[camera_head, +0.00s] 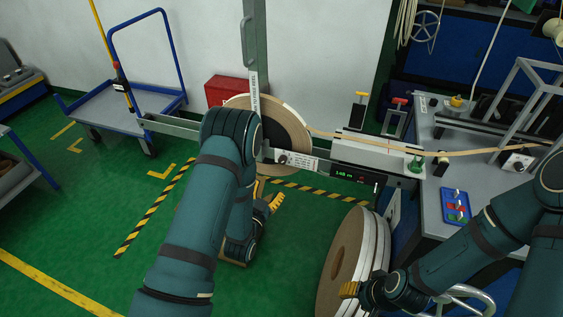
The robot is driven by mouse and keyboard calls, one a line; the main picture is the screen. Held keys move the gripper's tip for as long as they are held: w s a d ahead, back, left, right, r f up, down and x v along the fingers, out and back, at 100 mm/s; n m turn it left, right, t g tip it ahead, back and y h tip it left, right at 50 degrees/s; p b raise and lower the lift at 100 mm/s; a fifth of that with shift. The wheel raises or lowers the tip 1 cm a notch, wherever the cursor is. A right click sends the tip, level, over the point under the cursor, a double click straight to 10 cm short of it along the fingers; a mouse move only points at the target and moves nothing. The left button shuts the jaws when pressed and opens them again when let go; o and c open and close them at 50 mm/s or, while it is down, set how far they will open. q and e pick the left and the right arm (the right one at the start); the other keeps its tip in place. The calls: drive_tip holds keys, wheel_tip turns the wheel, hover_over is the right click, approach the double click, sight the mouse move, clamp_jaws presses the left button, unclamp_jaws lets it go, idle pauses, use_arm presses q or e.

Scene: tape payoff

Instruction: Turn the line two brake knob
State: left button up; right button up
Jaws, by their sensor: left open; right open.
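A horizontal bar carries a small dark round knob (282,158) beside a white printed label (302,162). The print is too small to read, so I cannot tell whether this is the line two brake knob. My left gripper (271,198) is open and empty, below the bar and knob and apart from them, partly hidden by my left arm. My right gripper (349,289) is open, in front of the stacked tape reels (345,250) at the bottom. A mounted tape reel (293,122) is partly hidden behind my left arm.
Tape (450,153) runs right from the mounted reel over a white unit (375,152) with a green knob (415,165). A grey bench (460,187) stands right, with a dial box (518,162).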

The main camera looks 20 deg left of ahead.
sight(282, 162)
use_arm(q)
drive_tip(key=w, duration=0.4)
drive_tip(key=w+b, duration=0.1)
drive_tip(key=w, duration=0.8)
drive_tip(key=shift+w+d+b, duration=0.2)
drive_tip(key=shift+d+b, duration=0.15)
drive_tip(key=shift+d, duration=0.05)
clamp_jaws()
